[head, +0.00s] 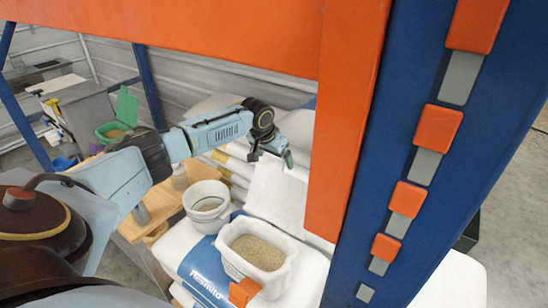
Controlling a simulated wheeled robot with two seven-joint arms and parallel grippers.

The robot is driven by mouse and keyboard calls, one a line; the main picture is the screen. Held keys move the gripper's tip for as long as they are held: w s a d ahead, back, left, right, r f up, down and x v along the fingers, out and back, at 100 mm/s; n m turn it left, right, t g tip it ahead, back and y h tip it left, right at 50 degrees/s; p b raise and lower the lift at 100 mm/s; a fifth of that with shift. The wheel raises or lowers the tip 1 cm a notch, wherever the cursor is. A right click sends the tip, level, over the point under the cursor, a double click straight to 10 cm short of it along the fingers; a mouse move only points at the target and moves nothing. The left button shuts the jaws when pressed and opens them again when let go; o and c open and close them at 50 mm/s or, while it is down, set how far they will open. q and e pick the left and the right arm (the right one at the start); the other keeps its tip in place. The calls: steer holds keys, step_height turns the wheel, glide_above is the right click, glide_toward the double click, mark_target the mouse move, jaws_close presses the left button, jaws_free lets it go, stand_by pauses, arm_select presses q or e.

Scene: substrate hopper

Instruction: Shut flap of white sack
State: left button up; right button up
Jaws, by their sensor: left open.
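The white sack (231,266) is open at the top and filled with brownish grain-like substrate (258,252). It stands on stacked bags at the lower middle. A white flap-like panel (277,197) stands raised behind it; I cannot tell how it joins the sack. My left gripper (271,156) is open and empty, above the panel's top edge. I cannot tell whether it touches the panel. My right gripper is out of view.
A blue and orange rack post (440,150) and orange beam (200,30) stand close in front. A white bucket (207,204) stands left of the sack. A small orange object (243,292) is at the sack's front. A green bin (118,128) is at the back left.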

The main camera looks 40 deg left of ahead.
arm_select(q)
steer(key=shift+w+f, duration=0.1)
steer(key=shift+f, duration=0.15)
steer(key=c, duration=1.4)
